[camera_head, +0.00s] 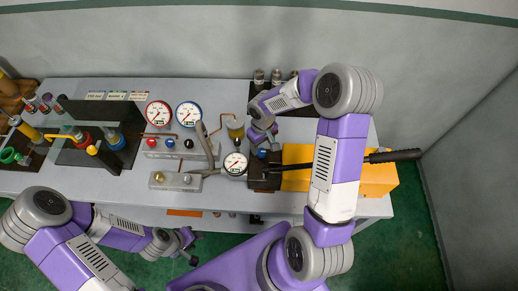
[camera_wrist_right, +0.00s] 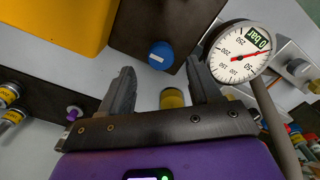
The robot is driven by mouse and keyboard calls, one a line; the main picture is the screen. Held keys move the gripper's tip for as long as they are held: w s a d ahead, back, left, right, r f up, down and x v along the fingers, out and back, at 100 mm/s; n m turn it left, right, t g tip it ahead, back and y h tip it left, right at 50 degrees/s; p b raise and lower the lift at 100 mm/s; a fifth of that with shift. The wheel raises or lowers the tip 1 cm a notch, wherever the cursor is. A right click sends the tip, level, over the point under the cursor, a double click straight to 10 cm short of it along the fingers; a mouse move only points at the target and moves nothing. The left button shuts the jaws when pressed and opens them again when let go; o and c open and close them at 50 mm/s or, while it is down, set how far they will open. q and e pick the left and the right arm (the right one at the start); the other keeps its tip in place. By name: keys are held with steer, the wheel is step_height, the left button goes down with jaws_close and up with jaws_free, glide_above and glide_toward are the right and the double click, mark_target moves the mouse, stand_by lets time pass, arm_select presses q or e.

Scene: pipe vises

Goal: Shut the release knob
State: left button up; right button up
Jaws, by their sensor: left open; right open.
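The release knob looks to be the round blue knob with a white mark (camera_wrist_right: 160,53) on a dark block (camera_wrist_right: 150,20) beside the yellow pump body. In the head view the blue knob (camera_head: 262,154) shows just below my right gripper (camera_head: 263,138). In the right wrist view my right gripper (camera_wrist_right: 162,72) is open, its fingers apart, with the knob just beyond the fingertips and between their lines. I cannot tell whether it touches the knob. My left gripper (camera_head: 188,243) is open and empty, low in front of the bench.
The yellow pump (camera_head: 378,178) has a long black lever (camera_head: 395,156). A pressure gauge (camera_wrist_right: 237,52) stands close to the right finger; its label reads 0 bar. A brass fitting (camera_wrist_right: 172,97) lies beneath the fingers. Two more gauges (camera_head: 159,113) and a vise stand left.

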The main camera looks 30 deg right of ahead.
mark_target(262, 152)
steer(key=shift+w+f, duration=0.1)
steer(key=shift+f, duration=2.15)
steer(key=shift+c, duration=0.4)
steer(key=c, duration=1)
